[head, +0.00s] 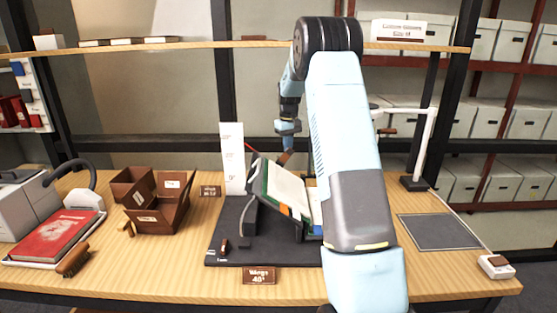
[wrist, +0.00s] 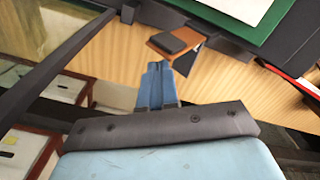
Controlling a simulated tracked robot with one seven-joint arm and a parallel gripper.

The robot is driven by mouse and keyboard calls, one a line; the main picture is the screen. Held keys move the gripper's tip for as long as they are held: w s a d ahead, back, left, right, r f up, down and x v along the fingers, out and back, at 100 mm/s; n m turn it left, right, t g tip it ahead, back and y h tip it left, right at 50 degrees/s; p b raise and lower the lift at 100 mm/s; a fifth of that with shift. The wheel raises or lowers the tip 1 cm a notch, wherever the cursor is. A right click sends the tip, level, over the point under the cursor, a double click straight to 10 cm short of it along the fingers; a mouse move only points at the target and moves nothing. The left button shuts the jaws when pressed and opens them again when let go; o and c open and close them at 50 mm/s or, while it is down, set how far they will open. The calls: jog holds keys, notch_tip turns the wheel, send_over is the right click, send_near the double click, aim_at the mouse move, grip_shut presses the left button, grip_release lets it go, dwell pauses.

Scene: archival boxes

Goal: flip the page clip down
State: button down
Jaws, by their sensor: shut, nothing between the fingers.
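An open book with a green border (head: 284,188) rests tilted on a black cradle (head: 222,245) at the middle of the table. A brown-orange clip-like piece (head: 284,158) shows at the cradle's upper far edge. In the wrist view this piece (wrist: 176,42) has a dark pad on it and sits beside the black frame. I take it to be the page clip. My gripper (head: 287,146) is behind the book's upper edge, close to this piece. In the wrist view my blue fingers (wrist: 157,67) are together and empty, just short of the piece; contact cannot be told. My arm hides the book's right side.
A white lamp stand (head: 420,150) and a dark mat (head: 438,231) are to the right. Brown open boxes (head: 155,200) and a red book (head: 57,235) are to the left. A shelf (head: 180,45) spans above the table. A tall white card (head: 233,158) stands left of the book.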

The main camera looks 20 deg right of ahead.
jog(key=shift+s+a, duration=0.1)
dwell(0.5)
jog(key=shift+s+a+f, duration=0.1)
jog(key=shift+s+a, duration=0.2)
jog(key=shift+s, duration=0.5)
jog(key=shift+s+a+f, duration=0.1)
jog(key=shift+s+a, duration=0.25)
jog(key=shift+s, duration=0.4)
jog(key=shift+s+a+f, duration=0.1)
jog(key=shift+s+a, duration=0.2)
jog(key=shift+s, duration=0.5)
send_near(288, 153)
jog(key=shift+w+d+r, duration=0.2)
jog(key=shift+w+d, duration=0.05)
jog(key=shift+w, duration=0.2)
jog(key=shift+w+d+r, duration=0.15)
jog(key=shift+w+d, duration=0.05)
jog(key=shift+w, duration=0.25)
